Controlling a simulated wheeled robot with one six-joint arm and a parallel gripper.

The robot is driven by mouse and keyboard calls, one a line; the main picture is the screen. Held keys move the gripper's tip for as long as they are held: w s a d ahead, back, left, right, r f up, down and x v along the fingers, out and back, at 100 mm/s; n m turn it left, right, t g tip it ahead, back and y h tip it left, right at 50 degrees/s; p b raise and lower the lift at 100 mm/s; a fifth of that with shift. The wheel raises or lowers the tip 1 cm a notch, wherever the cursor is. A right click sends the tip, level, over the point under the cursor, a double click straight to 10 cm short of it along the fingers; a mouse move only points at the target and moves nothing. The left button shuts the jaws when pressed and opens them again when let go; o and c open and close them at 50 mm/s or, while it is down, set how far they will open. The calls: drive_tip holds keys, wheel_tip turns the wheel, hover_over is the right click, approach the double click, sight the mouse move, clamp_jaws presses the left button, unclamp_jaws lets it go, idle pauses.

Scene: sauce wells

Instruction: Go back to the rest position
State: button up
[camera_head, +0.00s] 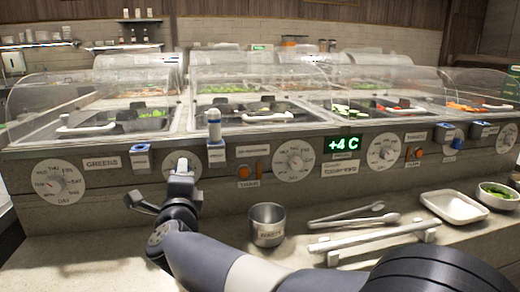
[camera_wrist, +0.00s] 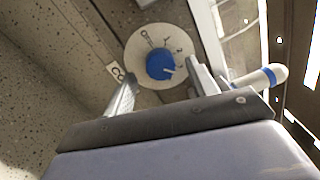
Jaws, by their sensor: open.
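My gripper (camera_head: 160,187) is in front of the counter's front panel, left of the middle in the head view. Its two fingers are spread and nothing is held. A round white dial (camera_head: 171,159) is partly hidden behind it. In the wrist view, my gripper (camera_wrist: 160,88) shows both fingers apart. A blue knob (camera_wrist: 158,65) on a white dial plate (camera_wrist: 181,44) shows beyond and between the fingertips. A white handle with a blue band (camera_wrist: 258,78) is to the right of the fingers; in the head view this upright handle (camera_head: 214,126) stands above the panel.
Clear lids (camera_head: 235,85) cover food wells with white handles along the counter. More dials (camera_head: 294,161) line the panel. A metal cup (camera_head: 267,225), tongs (camera_head: 345,214), a rack (camera_head: 375,240), a white tray (camera_head: 455,206) and a green-filled bowl (camera_head: 499,196) are on the ledge to the right.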

drive_tip(key=shift+w+a+n, duration=0.15)
drive_tip(key=shift+w+n, duration=0.15)
drive_tip(key=shift+w, duration=0.45)
